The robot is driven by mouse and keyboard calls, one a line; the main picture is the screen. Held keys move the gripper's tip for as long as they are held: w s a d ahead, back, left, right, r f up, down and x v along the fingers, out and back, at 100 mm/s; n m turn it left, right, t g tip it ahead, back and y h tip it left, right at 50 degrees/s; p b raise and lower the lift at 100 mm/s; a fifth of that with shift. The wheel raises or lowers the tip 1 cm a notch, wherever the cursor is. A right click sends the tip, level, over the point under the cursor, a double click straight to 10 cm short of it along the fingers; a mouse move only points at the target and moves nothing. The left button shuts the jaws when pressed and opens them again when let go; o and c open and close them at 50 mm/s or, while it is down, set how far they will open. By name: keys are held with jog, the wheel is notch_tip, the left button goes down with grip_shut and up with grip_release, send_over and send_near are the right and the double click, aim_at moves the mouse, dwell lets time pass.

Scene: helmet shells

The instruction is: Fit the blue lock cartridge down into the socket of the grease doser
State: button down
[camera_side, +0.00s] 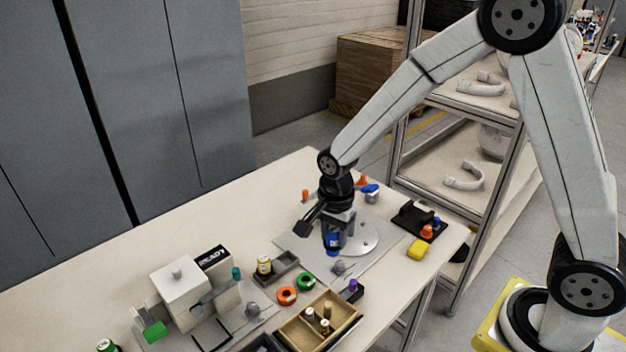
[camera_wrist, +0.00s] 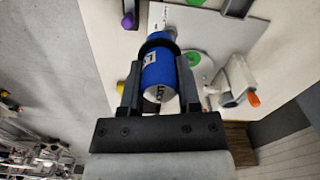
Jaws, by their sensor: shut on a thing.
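The blue lock cartridge (camera_side: 332,243) is held upright or nearly so below my gripper (camera_side: 337,224), over the grey work plate. In the wrist view the cartridge (camera_wrist: 159,76), with a white end and lettering, sits between the two fingers of my gripper (camera_wrist: 160,88), which is shut on it. A black ring and more blue show beyond it. A white body with an orange tip (camera_wrist: 239,83) lies to the right in the wrist view; it may be the grease doser, but I cannot tell. Its socket is not clearly visible.
A white box machine (camera_side: 181,292) with a READY sign stands at left. A divided wooden tray (camera_side: 292,333), orange ring (camera_side: 287,296) and green ring (camera_side: 306,281) are in front.

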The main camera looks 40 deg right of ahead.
jog(key=w+d+r+m, duration=0.2)
jog(key=w+d+r, duration=0.1)
jog(key=d, duration=0.4)
jog(key=w+d+r+m, duration=0.2)
jog(key=w+d+r, duration=0.15)
jog(key=d, duration=0.35)
jog(key=shift+w+d+f, duration=0.45)
jog(key=shift+w+f, duration=1)
jog(key=shift+w, duration=0.65)
jog(key=shift+w+d+f, duration=0.5)
jog(key=shift+w+f, duration=0.9)
jog(key=shift+w, duration=0.75)
jog(key=shift+w+d+f, duration=0.45)
jog(key=shift+w+f, duration=1)
jog(key=shift+w, duration=0.65)
jog(key=shift+f, duration=0.1)
jog(key=shift+w+f, duration=0.15)
jog(key=shift+f, duration=0.05)
jog(key=shift+w+f, duration=0.1)
jog(key=shift+f, duration=1.45)
jog(key=shift+f, duration=0.1)
